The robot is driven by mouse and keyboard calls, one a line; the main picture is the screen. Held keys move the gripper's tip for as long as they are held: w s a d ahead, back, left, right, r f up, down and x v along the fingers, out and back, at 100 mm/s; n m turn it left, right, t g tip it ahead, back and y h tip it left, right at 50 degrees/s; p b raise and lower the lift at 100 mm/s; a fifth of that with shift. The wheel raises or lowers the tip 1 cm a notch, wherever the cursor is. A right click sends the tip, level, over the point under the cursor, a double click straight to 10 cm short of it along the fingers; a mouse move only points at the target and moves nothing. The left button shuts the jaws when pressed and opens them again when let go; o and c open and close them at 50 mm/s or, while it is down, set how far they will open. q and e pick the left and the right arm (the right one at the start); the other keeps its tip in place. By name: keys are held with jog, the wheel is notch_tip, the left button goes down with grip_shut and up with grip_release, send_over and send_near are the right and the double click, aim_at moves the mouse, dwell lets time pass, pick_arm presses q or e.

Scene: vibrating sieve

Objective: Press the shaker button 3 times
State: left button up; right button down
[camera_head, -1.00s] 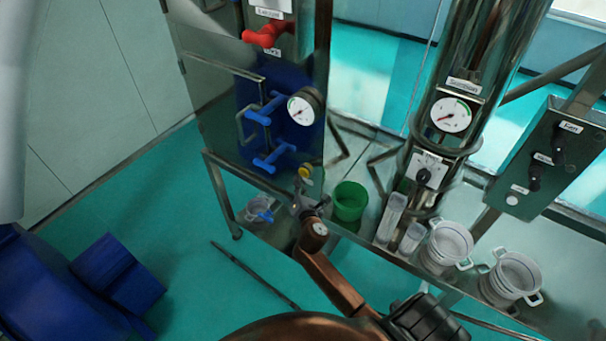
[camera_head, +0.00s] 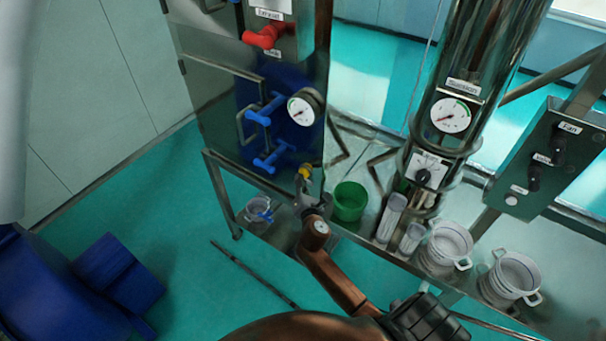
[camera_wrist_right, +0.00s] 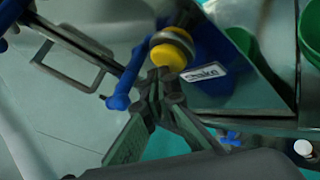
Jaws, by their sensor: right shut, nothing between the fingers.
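The yellow shaker button (camera_head: 305,172) sits at the lower right corner of the steel cabinet. In the right wrist view the yellow button (camera_wrist_right: 168,56) is round, beside a label reading "Shake" (camera_wrist_right: 203,72). My right gripper (camera_head: 307,188) is just below the button in the head view. In the wrist view its fingertips (camera_wrist_right: 159,78) are together with nothing between them, right at the button's near edge. I cannot tell whether they touch it. My left gripper is not in view.
Blue handles (camera_head: 264,108) and a gauge (camera_head: 303,108) stick out of the cabinet above the button. A green container (camera_head: 349,201) stands close to the right of my gripper. Clear tubes (camera_head: 391,218) and white sieve pots (camera_head: 446,247) stand farther right.

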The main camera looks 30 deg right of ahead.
jog(key=shift+w+d, duration=0.35)
jog(key=shift+d, duration=0.5)
dwell(1.1)
jog(key=shift+a, duration=0.1)
jog(key=shift+s+a+p, duration=0.15)
jog(key=shift+s+a, duration=0.1)
jog(key=shift+a, duration=0.3)
jog(key=shift+s+a+p, duration=0.15)
jog(key=shift+s+a, duration=0.1)
jog(key=shift+a, duration=0.25)
jog(key=a, duration=0.1)
jog(key=s+a, duration=0.1)
jog(key=a, duration=0.1)
jog(key=s+a, duration=0.1)
jog(key=shift+a, duration=0.35)
jog(key=shift+w+f, duration=0.1)
dwell(1.5)
